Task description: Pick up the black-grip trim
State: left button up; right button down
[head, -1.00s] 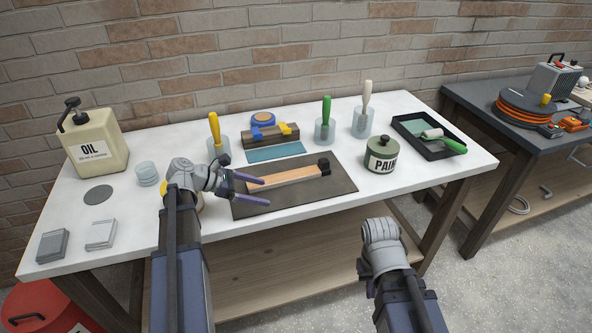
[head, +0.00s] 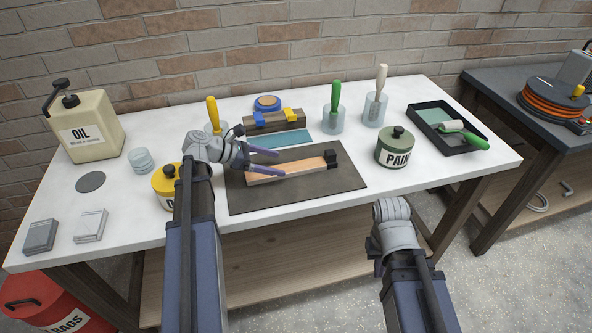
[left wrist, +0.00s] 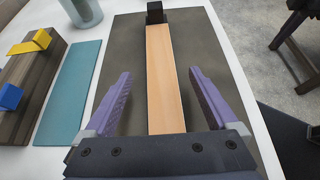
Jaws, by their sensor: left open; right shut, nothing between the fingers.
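The black-grip trim is a light wooden strip (head: 308,165) with a black block at its far right end. It lies on the dark mat (head: 325,195) on the white table. In the left wrist view the strip (left wrist: 163,65) runs away from me to its black block (left wrist: 155,12). My left gripper (head: 280,162) is open over the strip's left part. In the left wrist view its purple fingers (left wrist: 159,75) stand on either side of the wood, with a gap on both sides. My right arm is in front of the table; its fingers are hidden.
A teal strip (head: 282,139) and a dark wooden block (head: 262,124) with clamps lie behind the mat. A paint can (head: 394,148) stands to its right. A yellow tin (head: 165,186) is close left of my left gripper. Holders with brushes stand along the back.

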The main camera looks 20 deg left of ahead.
aim_at(292, 167)
pick_arm(q)
jog(key=shift+w+d+f, duration=0.1)
jog(key=shift+d+f, duration=0.15)
jog(key=b+x, duration=0.2)
jog(key=x, duration=0.2)
jog(key=shift+w+d+f+b, duration=0.15)
jog(key=shift+f+b, duration=0.05)
jog(key=shift+b, duration=0.2)
jog(key=shift+r, duration=0.1)
jog(key=shift+c, duration=0.2)
grip_shut()
